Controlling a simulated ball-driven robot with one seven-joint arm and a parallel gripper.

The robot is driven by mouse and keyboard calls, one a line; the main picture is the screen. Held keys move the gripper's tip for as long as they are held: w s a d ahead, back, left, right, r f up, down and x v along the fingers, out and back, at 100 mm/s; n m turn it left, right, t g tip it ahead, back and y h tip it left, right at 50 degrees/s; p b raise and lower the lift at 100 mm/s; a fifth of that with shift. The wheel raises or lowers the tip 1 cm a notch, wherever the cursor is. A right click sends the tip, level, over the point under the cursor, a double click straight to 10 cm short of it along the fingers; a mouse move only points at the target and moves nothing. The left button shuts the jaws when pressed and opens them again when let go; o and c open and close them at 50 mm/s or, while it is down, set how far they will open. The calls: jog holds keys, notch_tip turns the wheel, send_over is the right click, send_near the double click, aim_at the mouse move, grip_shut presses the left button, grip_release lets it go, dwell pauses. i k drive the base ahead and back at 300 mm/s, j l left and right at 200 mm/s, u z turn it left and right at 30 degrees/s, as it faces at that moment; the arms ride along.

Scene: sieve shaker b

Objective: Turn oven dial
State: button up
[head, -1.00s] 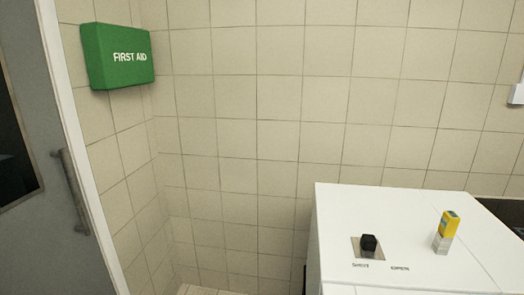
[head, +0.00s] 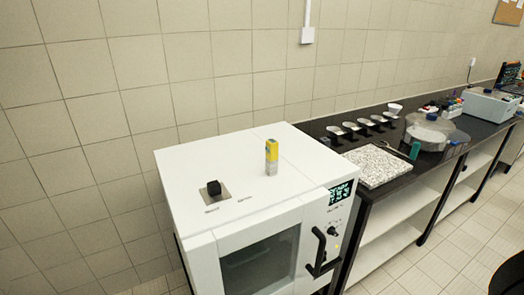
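The white oven (head: 225,165) stands in the middle of the head view, its top and front showing. On its front right panel is a lit display (head: 341,192), with a small dark dial (head: 333,231) below it. A black door handle (head: 318,256) stands out just left of and below that dial. A black knob (head: 213,188) sits on a metal plate on the oven's top, with small labels I cannot read. My gripper is not in view.
A dark bench (head: 405,180) runs to the right with a speckled slab (head: 377,166), several scoop-like dishes and a round clear-lidded device (head: 430,130). The tiled floor (head: 415,265) in front is clear. A dark object (head: 510,275) is cut off at bottom right.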

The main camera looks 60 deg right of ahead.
aim_at(332, 231)
jog(key=k+l+z, duration=0.3)
jog(key=k+l, duration=0.15)
jog(key=k+l+z, duration=0.25)
jog(key=k+l, duration=0.2)
jog(key=l, duration=0.15)
